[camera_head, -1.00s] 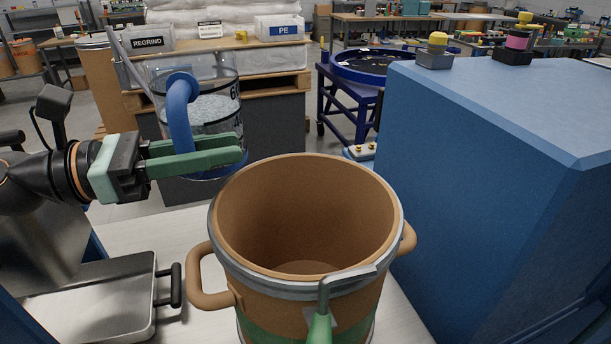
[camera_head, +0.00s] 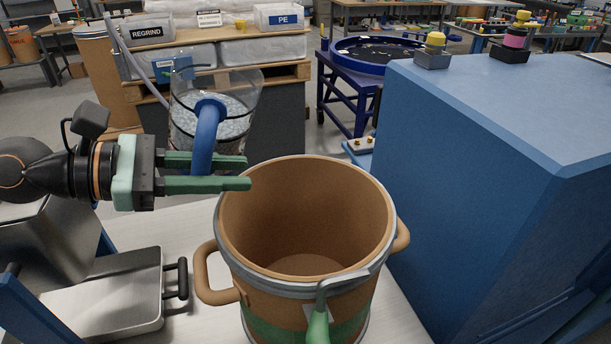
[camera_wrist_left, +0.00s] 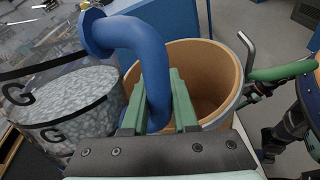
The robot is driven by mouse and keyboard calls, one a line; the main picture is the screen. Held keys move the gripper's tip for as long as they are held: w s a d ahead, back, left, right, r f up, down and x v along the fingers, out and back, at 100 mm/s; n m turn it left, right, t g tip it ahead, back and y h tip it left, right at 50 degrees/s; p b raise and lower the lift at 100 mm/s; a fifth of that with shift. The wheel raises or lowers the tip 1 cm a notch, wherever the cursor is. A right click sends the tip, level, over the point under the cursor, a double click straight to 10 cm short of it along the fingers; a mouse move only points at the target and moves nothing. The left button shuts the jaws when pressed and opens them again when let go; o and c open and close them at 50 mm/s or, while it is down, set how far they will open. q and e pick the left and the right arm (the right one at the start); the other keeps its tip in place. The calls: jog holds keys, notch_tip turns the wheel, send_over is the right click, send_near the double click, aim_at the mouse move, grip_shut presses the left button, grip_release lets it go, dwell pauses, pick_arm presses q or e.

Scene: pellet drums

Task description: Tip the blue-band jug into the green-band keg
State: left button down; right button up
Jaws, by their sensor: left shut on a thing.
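The blue-band jug (camera_head: 240,97) is a clear vessel with pale pellets inside and a thick blue handle. It hangs beyond and left of the keg's mouth, roughly upright, and its base is partly hidden by my fingers. My left gripper (camera_head: 248,172) is shut on the blue handle (camera_head: 206,135); the handle also shows between the fingers in the left wrist view (camera_wrist_left: 150,60). The green-band keg (camera_head: 262,300) is brown, open-topped and looks empty, with a metal rim ring. My right gripper is not seen.
A big blue cabinet (camera_head: 480,150) stands close to the keg's right. The keg has side handles and a front lever with a green grip (camera_head: 318,328). A metal tray (camera_head: 110,300) lies at lower left. A pallet (camera_head: 285,75) with bins stands behind the jug.

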pick_arm(q)
jog(key=f+m+y+b, duration=0.2)
jog(key=y+b, duration=0.1)
jog(key=f+y+b, duration=0.1)
jog(key=shift+w+a+m+t+y+b, duration=0.15)
jog(key=shift+a+m+t+y+b, duration=0.15)
jog(key=shift+m+b, duration=0.1)
dwell(0.4)
jog(key=shift+f, duration=0.1)
jog(key=shift+w+a+f, duration=0.1)
jog(key=shift+w, duration=0.05)
jog(key=shift+y, duration=0.3)
jog(key=shift+w+a+r+m+t+y, duration=0.15)
jog(key=shift+a+r+m+t+y, duration=0.15)
jog(key=shift+a+r+m+y, duration=0.25)
dwell(0.4)
jog(key=shift+w+a+r+m+t+y, duration=0.1)
jog(key=shift+a+r+m+t+y, duration=0.15)
jog(key=shift+r+t+y, duration=0.35)
dwell(0.9)
